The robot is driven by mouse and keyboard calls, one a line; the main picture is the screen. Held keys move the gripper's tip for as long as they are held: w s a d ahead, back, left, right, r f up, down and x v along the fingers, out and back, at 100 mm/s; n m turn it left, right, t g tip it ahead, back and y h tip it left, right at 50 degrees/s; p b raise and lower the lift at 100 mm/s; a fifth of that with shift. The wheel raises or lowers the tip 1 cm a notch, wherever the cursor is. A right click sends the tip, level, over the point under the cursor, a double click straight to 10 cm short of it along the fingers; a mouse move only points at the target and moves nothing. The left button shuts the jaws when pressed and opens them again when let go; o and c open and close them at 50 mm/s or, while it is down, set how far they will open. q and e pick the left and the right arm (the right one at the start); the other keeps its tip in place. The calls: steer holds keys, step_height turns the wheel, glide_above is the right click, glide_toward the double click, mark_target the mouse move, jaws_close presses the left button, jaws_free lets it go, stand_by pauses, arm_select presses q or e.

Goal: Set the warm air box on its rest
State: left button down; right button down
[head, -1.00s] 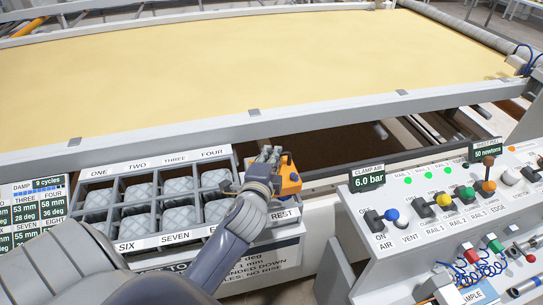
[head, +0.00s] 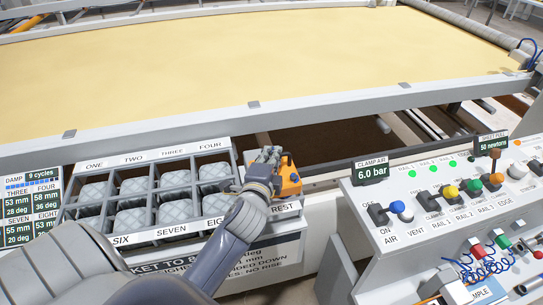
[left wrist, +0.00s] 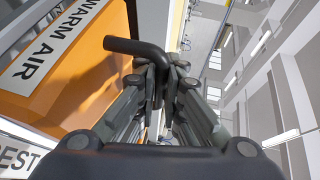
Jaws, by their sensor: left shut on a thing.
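The warm air box (head: 290,178) is an orange box at the right end of the tray of quilted pads. My left gripper (head: 268,156) is at its upper left side. In the left wrist view the box (left wrist: 85,75) fills the left side, with a "WARM AIR" label. My left gripper (left wrist: 163,82) is shut on its black bent handle (left wrist: 135,46). The rest's "REST" label (head: 286,207) is just in front of and below the box; it also shows in the left wrist view (left wrist: 18,160). Whether the box touches the rest is hidden. My right gripper is out of view.
The pad tray (head: 150,152) has numbered compartments and stands left of the box. A control panel (head: 440,185) with levers and coloured knobs is to the right. The yellow quilt sheet (head: 250,60) and its frame rail (head: 300,108) lie behind.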

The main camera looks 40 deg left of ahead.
arm_select(q)
steer(key=shift+f, duration=0.3)
steer(key=c, duration=1.6)
jaws_free()
steer(key=shift+c, duration=0.2)
steer(key=shift+f, duration=0.15)
steer(key=shift+s, duration=0.1)
steer(key=v, duration=1.2)
